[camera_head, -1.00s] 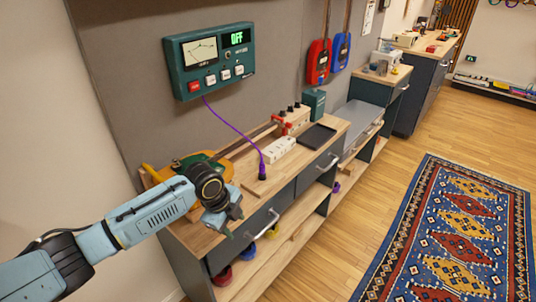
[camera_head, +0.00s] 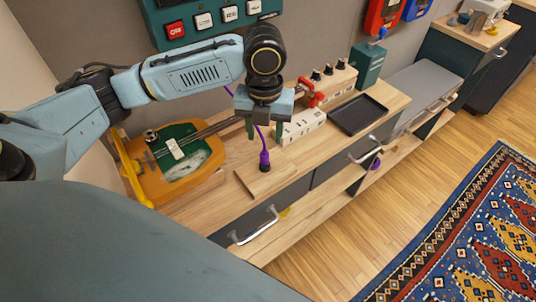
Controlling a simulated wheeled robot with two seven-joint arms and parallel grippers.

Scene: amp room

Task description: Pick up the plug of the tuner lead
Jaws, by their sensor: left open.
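The purple plug (camera_head: 264,158) of the tuner lead stands upright, its dark lower end on a wooden board on the bench. Its purple cord rises behind my left gripper towards the green tuner box (camera_head: 172,29) on the wall, partly hidden by my arm. My left gripper (camera_head: 265,137) points down with its fingers apart and empty. In the picture its fingertips are just above the plug, with the cord showing between them; I cannot tell the exact depth. My right gripper is out of view.
An orange and green guitar (camera_head: 190,172) lies at the left of the bench. A white power strip (camera_head: 303,126), a red clamp (camera_head: 310,92) and a black tray (camera_head: 358,114) are right of the plug. Drawer handles (camera_head: 254,228) stick out in front.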

